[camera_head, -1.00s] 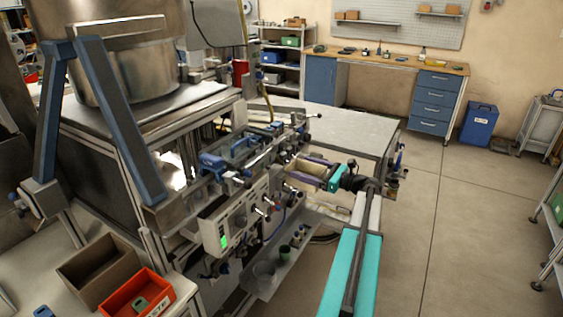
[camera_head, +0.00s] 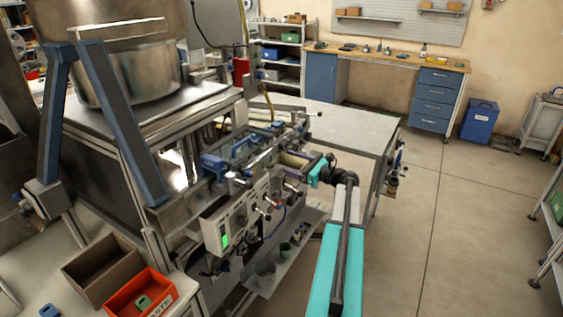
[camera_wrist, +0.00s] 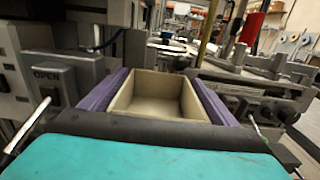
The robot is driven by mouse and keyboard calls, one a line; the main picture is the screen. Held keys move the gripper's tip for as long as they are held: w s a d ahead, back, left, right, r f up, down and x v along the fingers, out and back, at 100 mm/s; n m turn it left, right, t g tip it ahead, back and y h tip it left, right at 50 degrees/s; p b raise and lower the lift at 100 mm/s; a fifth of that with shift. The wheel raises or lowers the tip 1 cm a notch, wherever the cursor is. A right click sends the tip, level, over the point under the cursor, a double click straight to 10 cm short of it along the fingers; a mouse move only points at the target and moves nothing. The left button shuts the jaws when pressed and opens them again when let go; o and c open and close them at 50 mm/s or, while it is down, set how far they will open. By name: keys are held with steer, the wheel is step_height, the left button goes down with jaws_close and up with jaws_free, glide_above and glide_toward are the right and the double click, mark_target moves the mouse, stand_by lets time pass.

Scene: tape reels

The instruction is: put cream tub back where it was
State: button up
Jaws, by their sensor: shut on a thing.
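The cream tub (camera_wrist: 155,97) is an open, empty-looking box in the middle of the wrist view. My gripper (camera_wrist: 160,84) has a purple finger against each of its two sides and is shut on it. In the head view my gripper (camera_head: 297,162) reaches in at the machine's (camera_head: 240,212) right part. There the tub (camera_head: 291,159) shows only as a small pale patch, mostly hidden by the fingers and machine parts. I cannot tell whether the tub touches a surface below it.
Rails and knobs (camera_wrist: 255,78) lie close on the right of the wrist view. A control box marked OPEN (camera_wrist: 58,78) with a metal lever is close on the left. A brown box (camera_head: 103,268) and an orange bin (camera_head: 142,296) stand at the lower left.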

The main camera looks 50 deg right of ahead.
mark_target(304, 168)
steer(key=shift+p+x, duration=0.3)
steer(key=shift+x, duration=0.9)
steer(key=shift+w, duration=0.25)
steer(key=shift+s+f+p, duration=0.1)
steer(key=shift+f+p, duration=0.2)
steer(key=shift+f, duration=0.1)
steer(key=o, duration=0.8)
steer(key=b+v, duration=0.3)
steer(key=v, duration=0.9)
